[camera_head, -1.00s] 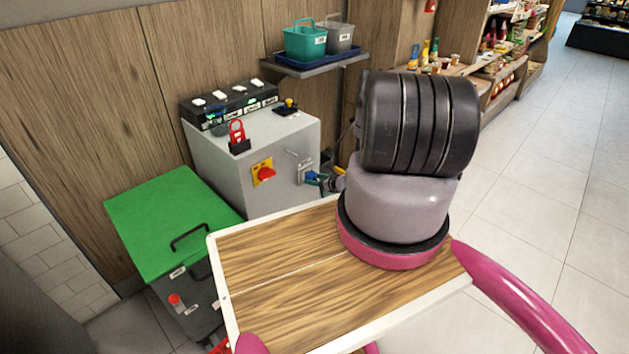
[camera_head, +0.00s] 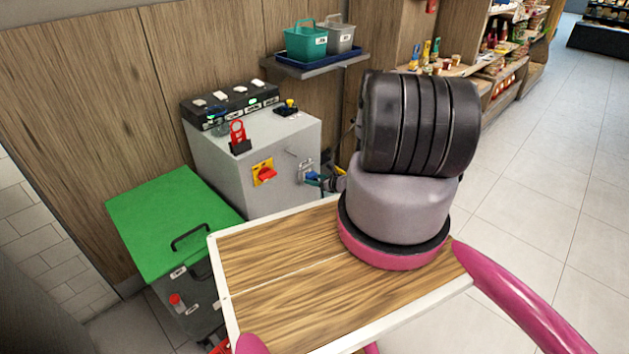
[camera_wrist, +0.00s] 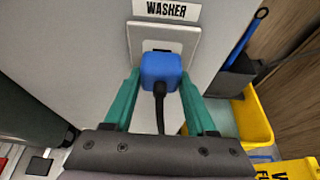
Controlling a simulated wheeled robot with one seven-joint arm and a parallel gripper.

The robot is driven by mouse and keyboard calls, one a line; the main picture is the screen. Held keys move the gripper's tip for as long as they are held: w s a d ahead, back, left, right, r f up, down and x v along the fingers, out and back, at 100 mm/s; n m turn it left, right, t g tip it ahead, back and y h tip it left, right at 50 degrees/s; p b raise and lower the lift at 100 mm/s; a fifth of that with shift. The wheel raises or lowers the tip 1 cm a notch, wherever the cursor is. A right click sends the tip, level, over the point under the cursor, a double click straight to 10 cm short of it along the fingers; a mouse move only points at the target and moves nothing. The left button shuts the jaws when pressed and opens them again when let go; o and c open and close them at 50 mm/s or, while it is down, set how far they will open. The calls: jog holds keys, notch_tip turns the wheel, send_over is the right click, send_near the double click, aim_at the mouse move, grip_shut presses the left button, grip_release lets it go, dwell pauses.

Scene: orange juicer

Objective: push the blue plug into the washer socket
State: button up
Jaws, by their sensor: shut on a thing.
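The blue plug (camera_wrist: 161,70) is between the green fingers of my gripper (camera_wrist: 160,76) in the wrist view, with its black cable hanging down toward me. My gripper is shut on it. The washer socket plate (camera_wrist: 188,46) is straight ahead, under a white WASHER label (camera_wrist: 166,10). The plug covers the lower middle of the plate, and a dark part of the socket shows just above it. The plug's front face is hidden, so I cannot tell how far it is in. In the head view the plug (camera_head: 312,177) is small, at the grey cabinet's right side.
A green-lidded bin (camera_head: 165,215) stands at left. A yellow bin (camera_wrist: 254,115) is right of the socket in the wrist view. A shelf with two baskets (camera_head: 306,41) hangs above.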

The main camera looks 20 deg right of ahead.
jog(key=shift+w+a, duration=0.2)
jog(key=shift+w, duration=0.3)
dwell(0.7)
jog(key=o, duration=1.4)
jog(key=shift+c, duration=0.2)
jog(key=v, duration=1)
jog(key=shift+s+r, duration=0.2)
jog(key=shift+s, duration=0.15)
jog(key=shift+d, duration=0.2)
jog(key=shift+w+r, duration=0.1)
